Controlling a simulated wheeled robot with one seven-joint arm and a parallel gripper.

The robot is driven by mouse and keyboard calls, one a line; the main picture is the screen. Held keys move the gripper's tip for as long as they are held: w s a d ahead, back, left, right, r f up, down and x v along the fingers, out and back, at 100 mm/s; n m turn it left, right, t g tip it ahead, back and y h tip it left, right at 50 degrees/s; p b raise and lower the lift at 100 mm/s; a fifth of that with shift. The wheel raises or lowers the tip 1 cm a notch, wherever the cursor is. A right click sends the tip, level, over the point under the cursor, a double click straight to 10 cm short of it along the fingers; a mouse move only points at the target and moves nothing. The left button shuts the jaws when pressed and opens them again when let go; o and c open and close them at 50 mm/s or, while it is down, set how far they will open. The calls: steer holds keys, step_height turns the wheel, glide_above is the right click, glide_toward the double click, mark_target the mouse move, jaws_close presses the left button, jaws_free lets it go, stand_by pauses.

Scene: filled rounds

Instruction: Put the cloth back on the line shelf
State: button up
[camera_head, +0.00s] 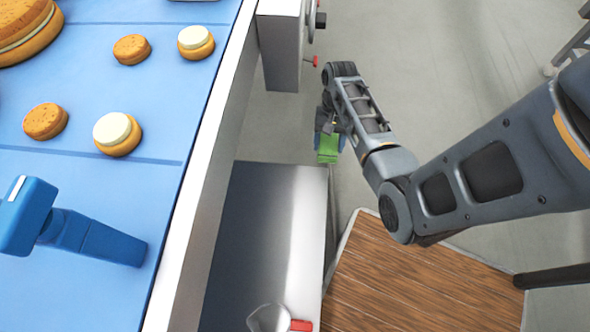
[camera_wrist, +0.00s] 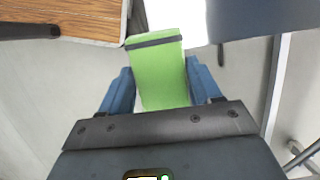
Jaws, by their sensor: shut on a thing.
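The cloth is a green folded piece with a dark band near one end, seen in the wrist view (camera_wrist: 160,75). In the head view only a small green part of the cloth (camera_head: 328,154) shows below my gripper (camera_head: 328,136). In the wrist view my gripper (camera_wrist: 160,88) is shut on the cloth, with a blue finger on each side. The line shelf (camera_head: 262,225) is a grey metal surface along the conveyor's side. The cloth is just beyond the shelf's far right corner in the head view, apparently over the floor. Its height above the shelf is unclear.
A blue conveyor (camera_head: 150,190) carries several round biscuits, some with cream tops. A blue device (camera_head: 95,238) stands over it. A metal scoop with a red handle (camera_head: 301,325) lies at the shelf's near end. A wooden-topped table (camera_head: 420,285) stands right of the shelf.

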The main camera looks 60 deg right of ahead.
glide_above(300, 182)
steer(key=d, duration=0.1)
steer(key=f, duration=0.5)
steer(key=shift+w+f+b, duration=0.25)
steer(key=shift+f+b, duration=0.7)
steer(key=shift+f, duration=1.45)
steer(key=shift+f, duration=0.2)
steer(key=o, duration=0.9)
steer(key=shift+r, duration=0.1)
steer(key=shift+o, duration=0.2)
